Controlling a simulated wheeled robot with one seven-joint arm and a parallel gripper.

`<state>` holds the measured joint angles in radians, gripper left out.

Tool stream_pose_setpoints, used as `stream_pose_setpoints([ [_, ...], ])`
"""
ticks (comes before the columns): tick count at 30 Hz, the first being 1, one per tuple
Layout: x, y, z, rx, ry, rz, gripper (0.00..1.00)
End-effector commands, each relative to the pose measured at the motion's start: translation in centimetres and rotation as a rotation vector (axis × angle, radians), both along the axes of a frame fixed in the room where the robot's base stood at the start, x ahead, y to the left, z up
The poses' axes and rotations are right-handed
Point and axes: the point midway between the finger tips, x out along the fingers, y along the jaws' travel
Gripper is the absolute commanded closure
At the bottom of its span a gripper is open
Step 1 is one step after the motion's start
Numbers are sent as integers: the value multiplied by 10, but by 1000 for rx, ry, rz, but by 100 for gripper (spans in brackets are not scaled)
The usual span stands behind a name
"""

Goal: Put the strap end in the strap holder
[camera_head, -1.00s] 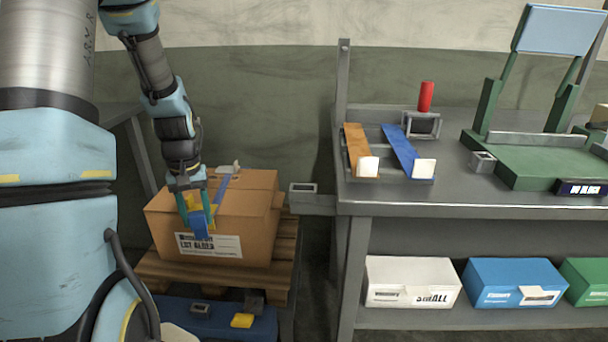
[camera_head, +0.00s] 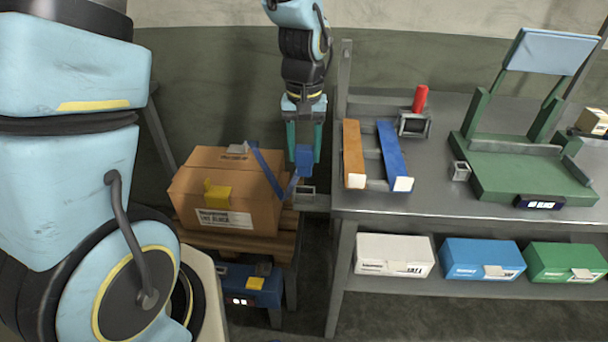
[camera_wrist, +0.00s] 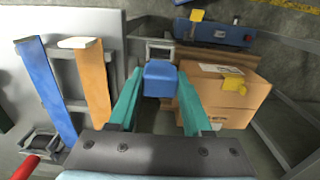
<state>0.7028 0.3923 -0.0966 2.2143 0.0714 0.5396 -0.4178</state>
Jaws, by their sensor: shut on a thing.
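My gripper (camera_head: 304,150) is shut on the blue strap end (camera_head: 304,162), a blue block between the teal fingers. The strap end also shows between the fingers in the wrist view (camera_wrist: 160,78). The blue strap (camera_head: 268,175) runs from the cardboard box to my gripper, in a slack bend. The strap holder, seemingly the grey square frame on the bench's left side (camera_head: 305,192), is just below the strap end in the head view. In the wrist view, this frame (camera_wrist: 160,48) shows just beyond the block. I cannot tell whether they touch.
The cardboard box (camera_head: 252,203) sits on a wooden pallet, left of my gripper, with a yellow piece (camera_head: 218,194) on its front edge. The bench (camera_head: 435,202) carries orange and blue strips, a red cylinder (camera_head: 420,98) and a green stand.

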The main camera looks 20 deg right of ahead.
Motion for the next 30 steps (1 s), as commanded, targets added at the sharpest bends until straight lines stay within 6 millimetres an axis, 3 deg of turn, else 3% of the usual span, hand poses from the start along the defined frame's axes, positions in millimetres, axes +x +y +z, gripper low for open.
stream_pose_setpoints([
  [15,0,0,-60,2,1,-1,100],
  [29,0,0,-71,0,-1,0,100],
  [30,1,0,-70,-1,-2,0,48],
])
